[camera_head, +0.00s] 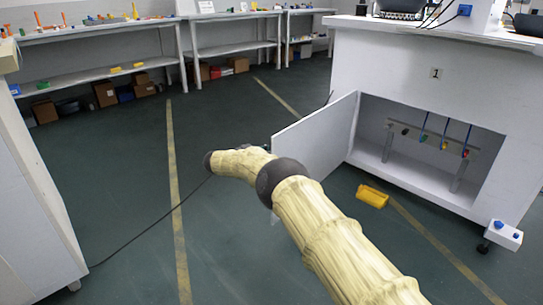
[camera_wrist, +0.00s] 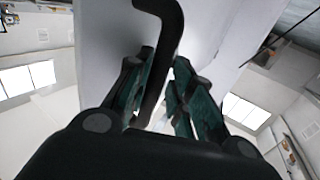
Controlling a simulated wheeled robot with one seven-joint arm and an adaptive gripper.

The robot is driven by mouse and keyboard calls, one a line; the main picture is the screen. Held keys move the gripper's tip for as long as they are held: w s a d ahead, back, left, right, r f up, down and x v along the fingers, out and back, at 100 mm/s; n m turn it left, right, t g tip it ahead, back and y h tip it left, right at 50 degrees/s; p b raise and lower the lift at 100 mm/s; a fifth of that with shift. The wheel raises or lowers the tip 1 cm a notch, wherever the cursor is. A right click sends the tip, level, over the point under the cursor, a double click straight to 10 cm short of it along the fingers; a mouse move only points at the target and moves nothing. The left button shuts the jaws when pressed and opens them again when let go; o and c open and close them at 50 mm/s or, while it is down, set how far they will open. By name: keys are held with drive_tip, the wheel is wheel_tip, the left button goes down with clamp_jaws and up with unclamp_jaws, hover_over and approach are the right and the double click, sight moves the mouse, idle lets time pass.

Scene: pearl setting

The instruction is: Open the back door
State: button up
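A white cabinet door (camera_head: 318,138) stands swung open, out from the left edge of an opening in the white counter (camera_head: 400,75). My arm reaches toward the door's near side in the head view, where my gripper is hidden. In the wrist view my gripper (camera_wrist: 168,75) has its teal-padded fingers on both sides of a black curved handle (camera_wrist: 170,30). The handle overlaps the left finger, and a thin light gap shows beside the right finger. I cannot tell whether the fingers press on it. A pale panel (camera_wrist: 103,45) lies behind the handle.
The cabinet interior holds a small rack with several coloured hanging items (camera_head: 443,140). A small white box with blue knobs (camera_head: 503,234) is at the right. Shelves (camera_head: 95,75) line the back; open floor lies left.

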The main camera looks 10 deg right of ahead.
drive_tip(key=s+a, duration=0.1)
drive_tip(key=a, duration=0.7)
drive_tip(key=shift+s+a, duration=0.15)
drive_tip(key=shift+s, duration=0.05)
drive_tip(key=shift+f, duration=0.15)
